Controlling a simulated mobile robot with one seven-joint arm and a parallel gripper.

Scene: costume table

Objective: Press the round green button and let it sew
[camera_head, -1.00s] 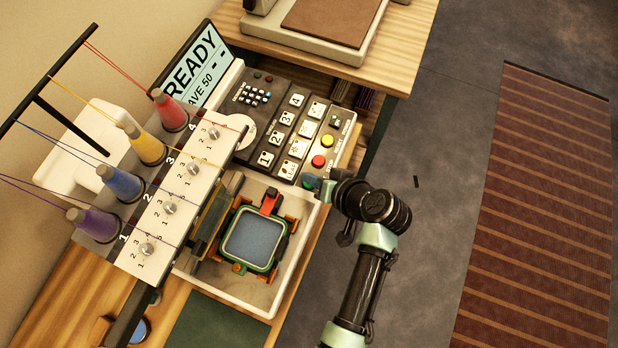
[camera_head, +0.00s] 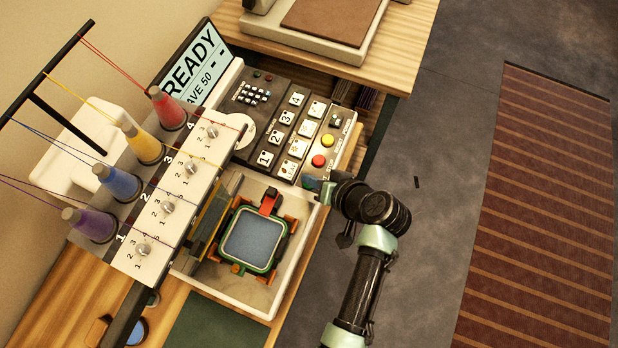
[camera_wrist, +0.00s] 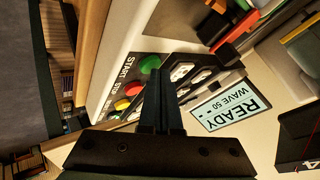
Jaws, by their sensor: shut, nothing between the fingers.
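The round green button (camera_wrist: 149,64) sits at the end of the button row on the sewing machine's control panel, beside the word START. In the wrist view my gripper (camera_wrist: 158,72) is shut and empty, its fingertips right beside the green button's edge. I cannot tell whether they touch it. In the head view my gripper (camera_head: 318,185) is at the panel's lower right corner and largely hides the green button. The display (camera_head: 193,72) reads READY, WAVE 50. A hoop (camera_head: 254,234) with blue-grey fabric sits in the white tray below the panel.
A red button (camera_head: 318,161) and a yellow button (camera_head: 327,141) lie close to the green one. Thread spools (camera_head: 120,182) stand on the machine's head at left. Open floor (camera_head: 430,200) lies to the right.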

